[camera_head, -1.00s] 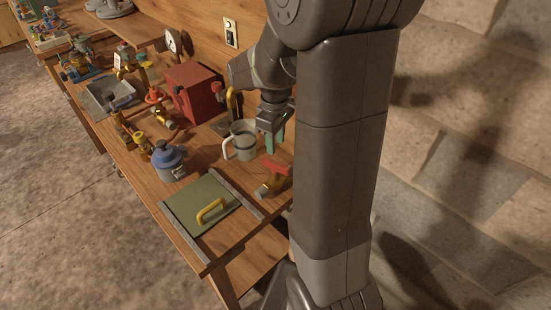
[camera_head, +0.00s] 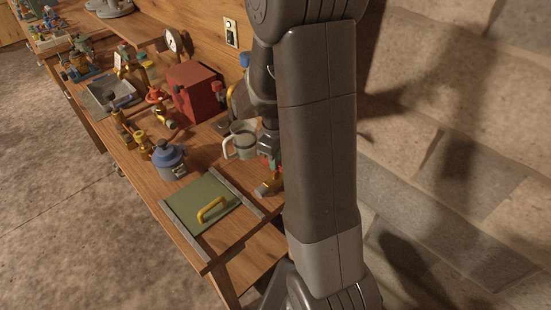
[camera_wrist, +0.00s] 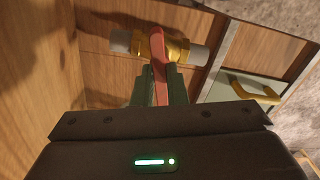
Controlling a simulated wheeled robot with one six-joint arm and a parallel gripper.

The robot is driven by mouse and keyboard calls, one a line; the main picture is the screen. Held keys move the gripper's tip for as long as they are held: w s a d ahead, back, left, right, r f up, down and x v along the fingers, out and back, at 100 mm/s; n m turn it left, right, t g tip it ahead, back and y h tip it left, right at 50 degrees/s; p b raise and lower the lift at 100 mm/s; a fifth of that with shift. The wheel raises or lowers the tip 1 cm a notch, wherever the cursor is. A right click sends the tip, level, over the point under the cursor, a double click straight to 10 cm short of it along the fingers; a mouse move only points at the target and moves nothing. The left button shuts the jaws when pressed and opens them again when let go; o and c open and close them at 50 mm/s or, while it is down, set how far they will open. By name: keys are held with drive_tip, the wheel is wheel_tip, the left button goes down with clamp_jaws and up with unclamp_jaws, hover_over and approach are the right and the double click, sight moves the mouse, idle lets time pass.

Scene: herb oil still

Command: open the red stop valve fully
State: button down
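The red stop valve shows in the wrist view as a brass body (camera_wrist: 176,48) with grey pipe ends, and its red lever (camera_wrist: 158,78) lies crosswise to the pipe. My gripper (camera_wrist: 158,72) has its green fingers on either side of the lever, very close to it. I cannot tell whether they press on it. In the head view, the valve's brass end (camera_head: 268,187) shows below my gripper, and my arm hides most of the lever.
A pale mug (camera_head: 241,141) stands just left of my gripper. A green panel with a yellow handle (camera_head: 212,208) lies in front. A red box (camera_head: 194,90), a blue-lidded pot (camera_head: 169,160) and another red-handled brass valve (camera_head: 163,112) stand further left. The wooden wall is behind.

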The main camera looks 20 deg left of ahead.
drive_tip(key=shift+n, duration=0.3)
drive_tip(key=n+b, duration=0.1)
drive_tip(key=n, duration=0.1)
drive_tip(key=shift+n, duration=0.4)
drive_tip(key=n, duration=0.4)
drive_tip(key=shift+n+b, duration=0.3)
drive_tip(key=shift+b, duration=0.1)
drive_tip(key=n, duration=0.3)
drive_tip(key=shift+n, duration=0.3)
drive_tip(key=shift+n+b, duration=0.45)
drive_tip(key=shift+n, duration=1.35)
drive_tip(key=c, duration=1.5)
unclamp_jaws()
drive_tip(key=shift+o, duration=0.2)
